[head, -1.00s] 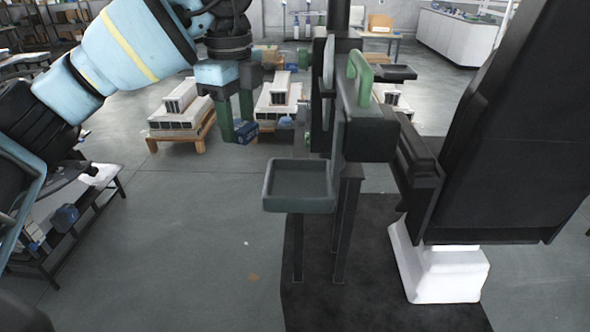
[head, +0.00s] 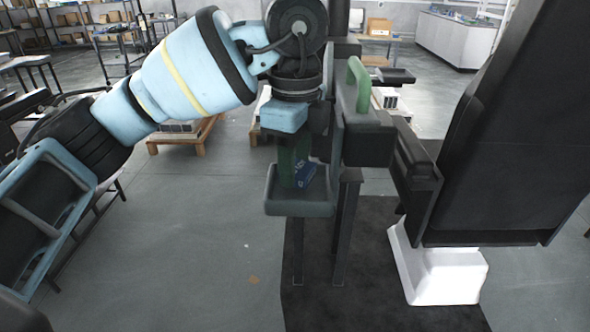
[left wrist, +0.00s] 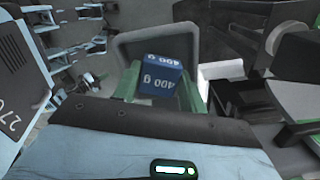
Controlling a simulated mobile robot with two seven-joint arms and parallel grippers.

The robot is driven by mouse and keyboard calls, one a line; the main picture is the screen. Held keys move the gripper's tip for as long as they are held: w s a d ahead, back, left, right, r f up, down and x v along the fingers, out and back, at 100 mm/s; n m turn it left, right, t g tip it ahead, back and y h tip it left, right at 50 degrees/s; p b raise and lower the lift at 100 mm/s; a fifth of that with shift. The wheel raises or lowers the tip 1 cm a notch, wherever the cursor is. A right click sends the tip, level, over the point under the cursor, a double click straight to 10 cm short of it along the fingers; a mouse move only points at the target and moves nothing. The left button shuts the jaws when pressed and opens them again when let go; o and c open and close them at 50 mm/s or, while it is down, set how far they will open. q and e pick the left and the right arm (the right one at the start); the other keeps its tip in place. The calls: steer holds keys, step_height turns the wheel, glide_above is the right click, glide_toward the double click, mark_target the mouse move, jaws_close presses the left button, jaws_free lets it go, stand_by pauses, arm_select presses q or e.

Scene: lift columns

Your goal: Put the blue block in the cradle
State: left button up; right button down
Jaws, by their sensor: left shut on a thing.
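The blue block (head: 306,176), marked "400 g", is between the green fingers of my left gripper (head: 295,168), which is shut on it. In the left wrist view the block (left wrist: 160,82) shows clearly between the fingertips. A dark grey tray (head: 300,207), which looks like the cradle, is fixed at the side of a black column. The block and fingertips are over or just inside this tray. I cannot tell whether the block touches its floor. The tray's rim (left wrist: 157,38) also shows around the block in the left wrist view. My right gripper is not in view.
A large black upright body on a white base (head: 440,272) fills the right side.

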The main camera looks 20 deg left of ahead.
arm_select(q)
step_height(320, 180, down, 2)
steer(key=shift+f, duration=0.1)
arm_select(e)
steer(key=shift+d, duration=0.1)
arm_select(q)
steer(key=shift+f, duration=0.1)
steer(key=o, duration=1)
steer(key=shift+r, duration=0.2)
step_height(320, 180, up, 10)
steer(key=shift+r+p, duration=0.2)
steer(key=shift+p, duration=0.35)
steer(key=shift+r, duration=0.7)
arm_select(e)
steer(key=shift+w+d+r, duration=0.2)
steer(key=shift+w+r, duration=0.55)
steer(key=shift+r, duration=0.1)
